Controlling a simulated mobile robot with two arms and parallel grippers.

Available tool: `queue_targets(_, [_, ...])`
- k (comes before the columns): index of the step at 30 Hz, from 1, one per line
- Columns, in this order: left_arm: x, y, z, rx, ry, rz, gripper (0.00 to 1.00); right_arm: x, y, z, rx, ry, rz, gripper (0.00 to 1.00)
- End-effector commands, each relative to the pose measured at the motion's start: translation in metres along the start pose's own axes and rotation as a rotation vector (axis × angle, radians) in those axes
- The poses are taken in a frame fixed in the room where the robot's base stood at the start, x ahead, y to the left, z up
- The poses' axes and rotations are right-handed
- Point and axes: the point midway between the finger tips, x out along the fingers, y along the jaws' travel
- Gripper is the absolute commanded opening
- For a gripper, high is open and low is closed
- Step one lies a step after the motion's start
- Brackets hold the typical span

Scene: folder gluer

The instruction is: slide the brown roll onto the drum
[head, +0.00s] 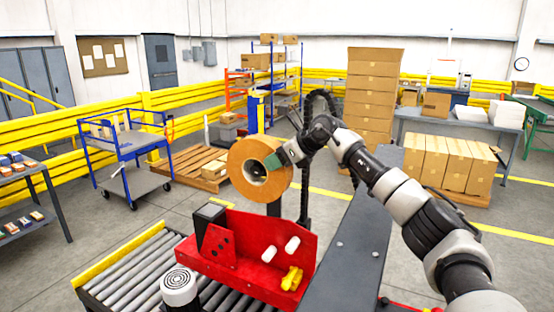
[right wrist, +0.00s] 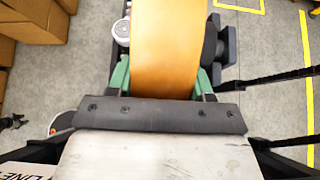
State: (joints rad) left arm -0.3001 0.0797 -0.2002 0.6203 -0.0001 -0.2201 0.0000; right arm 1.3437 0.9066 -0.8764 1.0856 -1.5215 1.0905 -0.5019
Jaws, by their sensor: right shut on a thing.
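In the right wrist view the green fingers of my right gripper (right wrist: 160,85) lie on both sides of the brown roll (right wrist: 168,45). A dark post stands below and behind the roll. The drum cannot be clearly made out; I cannot tell whether the roll is around it. My left gripper is not in view.
A red machine guard (head: 240,262) with white and yellow parts stands below the roll, beside a roller conveyor (head: 130,272). A dark grey machine panel (head: 350,250) is at the right. A blue cart (head: 135,143) and pallet (head: 190,168) stand farther back on open floor.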

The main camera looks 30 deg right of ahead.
Motion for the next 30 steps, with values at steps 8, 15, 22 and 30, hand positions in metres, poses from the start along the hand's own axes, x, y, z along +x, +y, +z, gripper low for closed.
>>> queue_targets(8, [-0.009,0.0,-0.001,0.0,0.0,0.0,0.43,-0.003,-0.01,0.005,0.0,-0.01,-0.001,0.02])
queue_targets(15, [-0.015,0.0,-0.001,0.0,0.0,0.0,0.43,-0.003,-0.018,0.005,0.001,-0.01,-0.001,0.02])
queue_targets(22, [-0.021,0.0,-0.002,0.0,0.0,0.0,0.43,-0.003,-0.026,0.005,0.001,-0.011,-0.001,0.02])
queue_targets(30, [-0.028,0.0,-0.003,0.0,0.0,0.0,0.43,-0.003,-0.036,0.006,0.001,-0.011,-0.002,0.02])
